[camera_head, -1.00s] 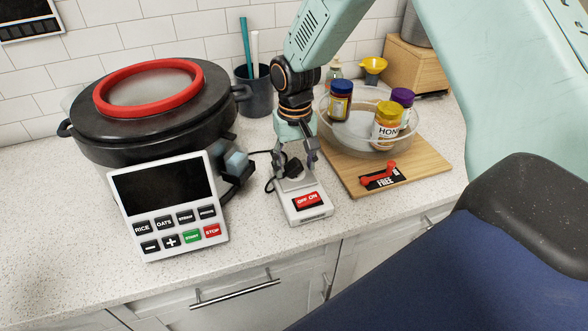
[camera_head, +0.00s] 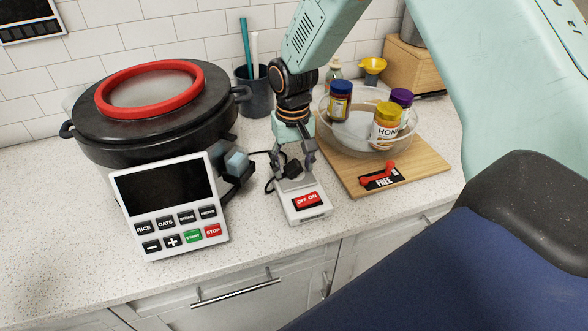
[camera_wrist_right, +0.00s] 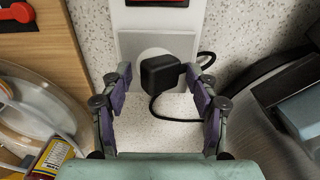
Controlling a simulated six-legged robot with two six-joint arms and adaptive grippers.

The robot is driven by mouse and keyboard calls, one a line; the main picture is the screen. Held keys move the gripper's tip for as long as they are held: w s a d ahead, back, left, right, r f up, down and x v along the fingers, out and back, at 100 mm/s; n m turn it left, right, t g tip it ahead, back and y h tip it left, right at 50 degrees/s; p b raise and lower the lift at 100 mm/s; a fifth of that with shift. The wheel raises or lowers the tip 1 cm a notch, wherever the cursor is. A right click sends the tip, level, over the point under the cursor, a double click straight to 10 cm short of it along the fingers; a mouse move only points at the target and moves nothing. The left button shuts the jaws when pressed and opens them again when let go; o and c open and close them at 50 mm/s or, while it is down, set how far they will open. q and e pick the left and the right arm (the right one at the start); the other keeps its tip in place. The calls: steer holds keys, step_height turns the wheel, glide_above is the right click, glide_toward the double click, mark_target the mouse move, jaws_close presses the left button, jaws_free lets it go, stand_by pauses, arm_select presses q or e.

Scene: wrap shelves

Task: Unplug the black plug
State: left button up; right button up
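The black plug (camera_wrist_right: 160,73) sits on the grey socket plate of the white power strip (camera_wrist_right: 129,48), with its black cord curling off to the right. My right gripper (camera_wrist_right: 161,85) is open, with one finger on each side of the plug. There is a clear gap at the left finger, and the right finger is close to the plug's cord side. In the head view the right gripper (camera_head: 294,170) comes down over the back of the strip (camera_head: 308,211), partly hiding the plug (camera_head: 292,168). The red OFF/ON switch faces the counter's front. My left gripper is out of view.
A black cooker (camera_head: 150,135) with a button panel (camera_head: 175,222) stands left of the strip. On the right, a wooden board (camera_head: 425,165) bears a clear bowl (camera_head: 350,140) with several jars. A dark cup (camera_head: 256,97) stands behind. The counter's front left is clear.

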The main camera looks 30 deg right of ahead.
steer(key=shift+p, duration=0.4)
steer(key=shift+c, duration=0.5)
jaws_close()
steer(key=shift+r, duration=0.1)
